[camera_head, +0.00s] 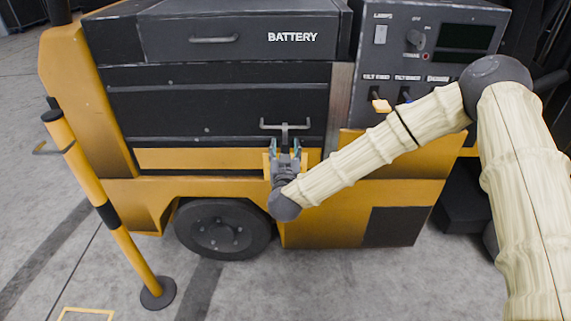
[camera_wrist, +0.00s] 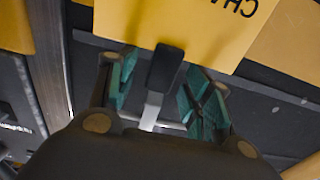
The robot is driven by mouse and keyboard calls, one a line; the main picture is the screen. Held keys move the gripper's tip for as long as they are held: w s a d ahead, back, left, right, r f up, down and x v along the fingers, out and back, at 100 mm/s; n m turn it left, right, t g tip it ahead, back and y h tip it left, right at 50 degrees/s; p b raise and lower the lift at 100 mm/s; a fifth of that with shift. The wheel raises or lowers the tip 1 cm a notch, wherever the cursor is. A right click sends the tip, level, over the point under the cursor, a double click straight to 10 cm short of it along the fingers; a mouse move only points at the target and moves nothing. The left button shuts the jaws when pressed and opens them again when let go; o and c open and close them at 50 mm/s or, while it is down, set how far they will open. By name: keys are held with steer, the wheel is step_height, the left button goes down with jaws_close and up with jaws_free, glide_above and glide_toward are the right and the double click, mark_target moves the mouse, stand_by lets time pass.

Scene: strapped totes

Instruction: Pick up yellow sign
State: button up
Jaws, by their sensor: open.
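The yellow sign (camera_wrist: 190,22) shows in the wrist view as a flat panel with upside-down dark letters, partly cut off by the top edge. A black tab (camera_wrist: 165,66) overlaps the sign's edge. My gripper (camera_wrist: 160,88) is open, with one teal-padded finger on each side of the tab; I cannot tell if either touches it. In the head view, the sign (camera_head: 304,163) hangs against the cart's front, mostly hidden behind my gripper (camera_head: 285,147). My gripper is just below a grey bar handle (camera_head: 285,126).
The yellow and black cart (camera_head: 220,100) fills the middle, with a battery lid (camera_head: 250,30) above and a switch panel (camera_head: 440,45) at the right. A yellow post (camera_head: 100,195) stands at the left. Open floor lies in front.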

steer(key=shift+w, duration=0.6)
steer(key=shift+c, duration=0.4)
jaws_close()
steer(key=shift+r, duration=0.1)
